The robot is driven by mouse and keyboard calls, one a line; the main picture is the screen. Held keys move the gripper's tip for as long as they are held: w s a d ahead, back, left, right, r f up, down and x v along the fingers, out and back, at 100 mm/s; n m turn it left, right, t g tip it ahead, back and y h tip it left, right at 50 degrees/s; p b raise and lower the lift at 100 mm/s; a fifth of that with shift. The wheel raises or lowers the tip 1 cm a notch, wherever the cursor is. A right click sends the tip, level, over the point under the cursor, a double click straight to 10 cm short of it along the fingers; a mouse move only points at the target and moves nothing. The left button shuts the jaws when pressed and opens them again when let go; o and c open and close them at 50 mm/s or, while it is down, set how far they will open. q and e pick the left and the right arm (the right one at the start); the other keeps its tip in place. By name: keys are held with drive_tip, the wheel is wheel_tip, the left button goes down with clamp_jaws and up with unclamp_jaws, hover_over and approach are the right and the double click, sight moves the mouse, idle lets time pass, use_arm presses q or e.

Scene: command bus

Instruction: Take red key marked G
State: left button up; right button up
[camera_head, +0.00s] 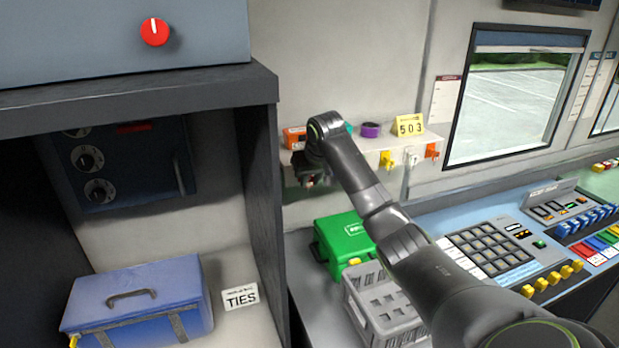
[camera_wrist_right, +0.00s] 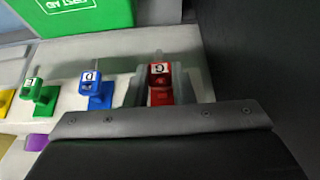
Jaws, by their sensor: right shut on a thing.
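The red key marked G (camera_wrist_right: 159,69) shows in the right wrist view between the two grey fingers of my right gripper (camera_wrist_right: 161,88), which is shut on it. The key still sits in line with the neighbouring keys, at a red holder on the pale shelf. In the head view my right gripper (camera_head: 312,181) is at the left end of the wall shelf (camera_head: 375,143), beside the dark cabinet. My arm hides the red key there. My left gripper is not in view.
A blue key marked D (camera_wrist_right: 90,82) and a green key (camera_wrist_right: 33,86) hang beside the red one. A green first aid box (camera_head: 342,238) and a grey crate (camera_head: 388,305) stand below. The dark cabinet wall (camera_head: 262,190) is close on the left.

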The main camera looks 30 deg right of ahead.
drive_tip(key=shift+s+a, duration=0.15)
drive_tip(key=shift+s, duration=0.45)
drive_tip(key=shift+s, duration=0.25)
drive_tip(key=s+r, duration=0.1)
drive_tip(key=s, duration=0.1)
drive_tip(key=s+a+r, duration=0.1)
drive_tip(key=s+r, duration=0.1)
idle(0.6)
